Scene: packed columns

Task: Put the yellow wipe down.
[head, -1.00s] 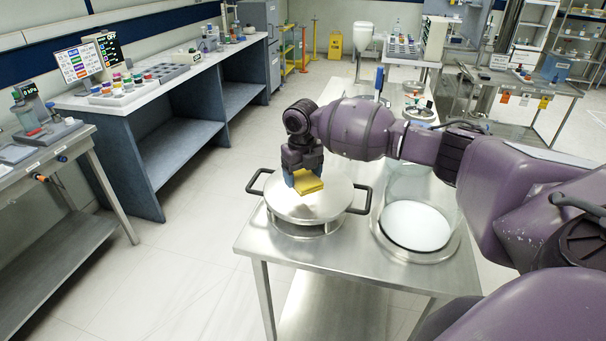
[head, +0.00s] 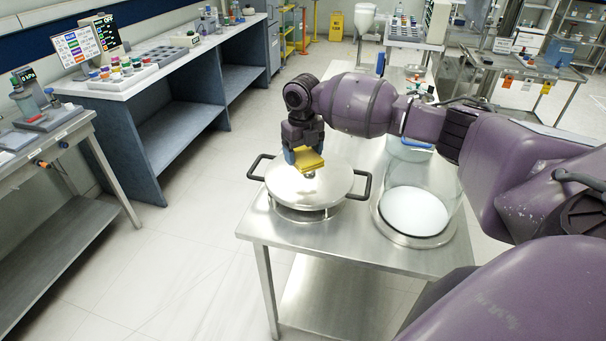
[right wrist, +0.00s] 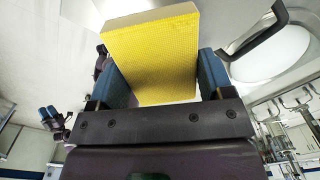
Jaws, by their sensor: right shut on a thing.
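The yellow wipe (head: 308,161) is a small flat pad between the blue fingers of my right gripper (head: 298,156). My right gripper is shut on it and holds it over the round steel lid (head: 315,190). In the right wrist view the yellow wipe (right wrist: 155,55) sits between both fingers of the right gripper (right wrist: 163,85). In the head view it overlaps the lid's far part, and I cannot tell whether it touches the lid.
The table's front left corner is bare. A blue bench (head: 140,130) stands at left.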

